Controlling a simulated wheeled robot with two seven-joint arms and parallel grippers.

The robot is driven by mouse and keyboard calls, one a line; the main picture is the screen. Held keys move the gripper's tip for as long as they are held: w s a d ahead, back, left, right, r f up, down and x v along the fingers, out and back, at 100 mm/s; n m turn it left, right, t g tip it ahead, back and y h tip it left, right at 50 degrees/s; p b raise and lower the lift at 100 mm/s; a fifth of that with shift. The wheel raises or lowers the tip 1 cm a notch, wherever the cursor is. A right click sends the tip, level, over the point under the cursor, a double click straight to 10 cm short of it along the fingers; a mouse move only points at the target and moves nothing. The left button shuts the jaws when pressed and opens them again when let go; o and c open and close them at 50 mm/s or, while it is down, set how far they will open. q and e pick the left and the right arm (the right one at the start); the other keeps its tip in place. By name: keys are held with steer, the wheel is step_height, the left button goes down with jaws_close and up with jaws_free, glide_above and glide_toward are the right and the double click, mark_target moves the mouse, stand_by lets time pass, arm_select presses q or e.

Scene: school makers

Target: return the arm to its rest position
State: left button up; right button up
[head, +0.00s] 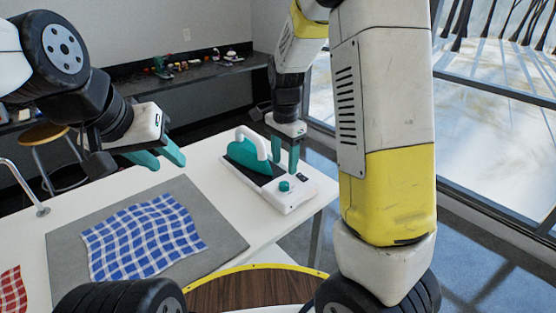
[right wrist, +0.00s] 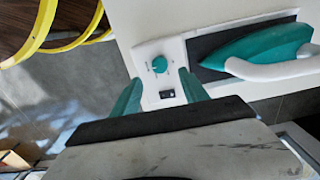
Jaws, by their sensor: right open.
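My right arm (head: 385,110) comes down from the top right, bends and ends in the right gripper (head: 286,155). Its two teal fingers are apart and empty, above the white iron stand (head: 285,200). In the right wrist view the open right gripper (right wrist: 160,77) frames the stand's knob end (right wrist: 150,75). A teal iron with a white handle (head: 247,152) rests on the stand's dark plate, beside the right gripper; it also shows in the right wrist view (right wrist: 262,50). My left gripper (head: 168,158) hangs empty over the table's far left part, teal fingers apart.
A blue checked cloth (head: 145,235) lies on a grey mat (head: 225,237) on the white table (head: 200,172). A red checked cloth (head: 12,292) lies at the left edge. A faucet (head: 30,190) and a stool (head: 45,135) are at the left. Windows stand at the right.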

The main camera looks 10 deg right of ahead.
steer(key=shift+r, duration=0.3)
steer(key=s+d+r+n+t+y, duration=0.1)
steer(key=s+d+r+n+t, duration=0.1)
steer(key=s+r+n, duration=0.4)
steer(key=s+d+r+n+t+y, duration=0.1)
steer(key=s+r+n+t, duration=0.3)
steer(key=s+r, duration=0.5)
steer(key=s+n, duration=0.2)
steer(key=s, duration=0.2)
steer(key=shift+s+d, duration=0.25)
steer(key=shift+d, duration=0.1)
